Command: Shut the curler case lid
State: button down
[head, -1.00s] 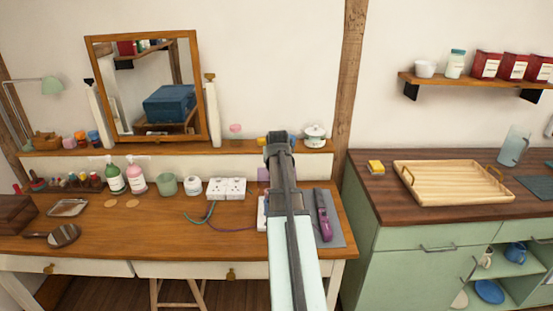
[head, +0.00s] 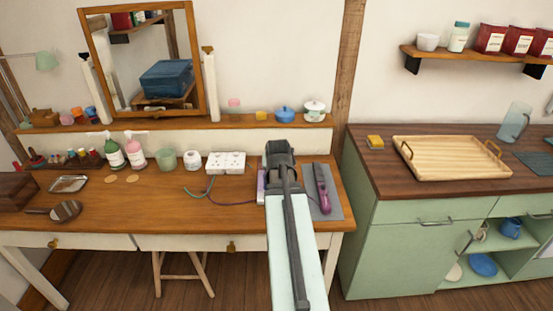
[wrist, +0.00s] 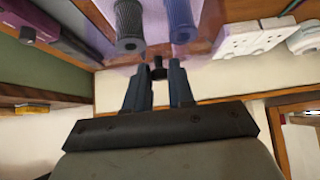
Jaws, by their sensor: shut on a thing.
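The curler case (head: 261,187) shows in the head view only as a pale and purple strip at the left of my arm; my arm hides most of it. In the wrist view, its translucent purple lid (wrist: 150,47) lies over or beside a grey curler (wrist: 129,25) and a blue curler (wrist: 181,20). My gripper (wrist: 158,70) has its two blue-grey fingers either side of a small dark knob (wrist: 157,66) by the lid edge and is shut on it. In the head view my gripper (head: 279,150) is over the case, fingertips hidden. How far the lid is open is unclear.
A purple styling iron (head: 322,187) lies on a grey mat (head: 334,208) close at the right. A white socket block (head: 226,162) and cable lie at the left. A blue pot (head: 284,114) and a white pot (head: 314,110) stand on the back ledge (head: 225,125).

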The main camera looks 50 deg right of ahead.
jog(key=shift+s+a+f, duration=0.3)
jog(key=shift+f, duration=0.25)
jog(key=c, duration=1)
grip_release()
jog(key=shift+r, duration=0.1)
jog(key=shift+r, duration=4.95)
